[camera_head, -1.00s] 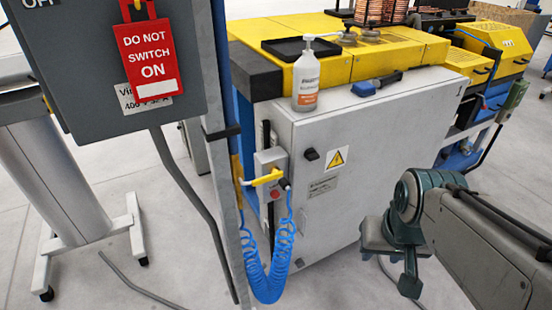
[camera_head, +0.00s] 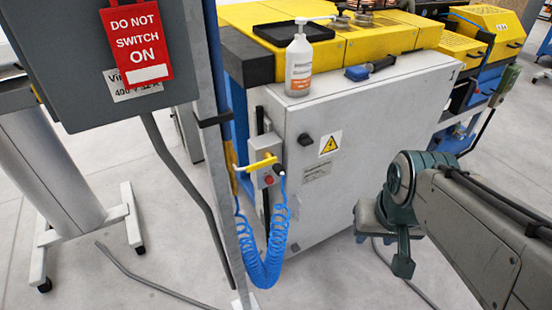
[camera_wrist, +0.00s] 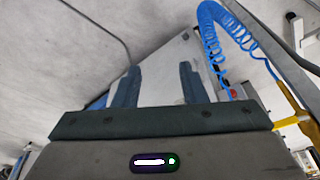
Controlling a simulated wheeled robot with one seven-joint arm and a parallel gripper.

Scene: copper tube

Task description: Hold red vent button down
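The box is mounted near a grey post at the left of the white cabinet. My gripper (camera_head: 388,247) is right of the box in the head view, apart from it. In the wrist view, the fingers of my gripper (camera_wrist: 159,82) are spread and nothing is between them. A small red spot, likely the button (camera_wrist: 232,92), shows right of the fingers there.
Bare floor lies in front of the cabinet.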

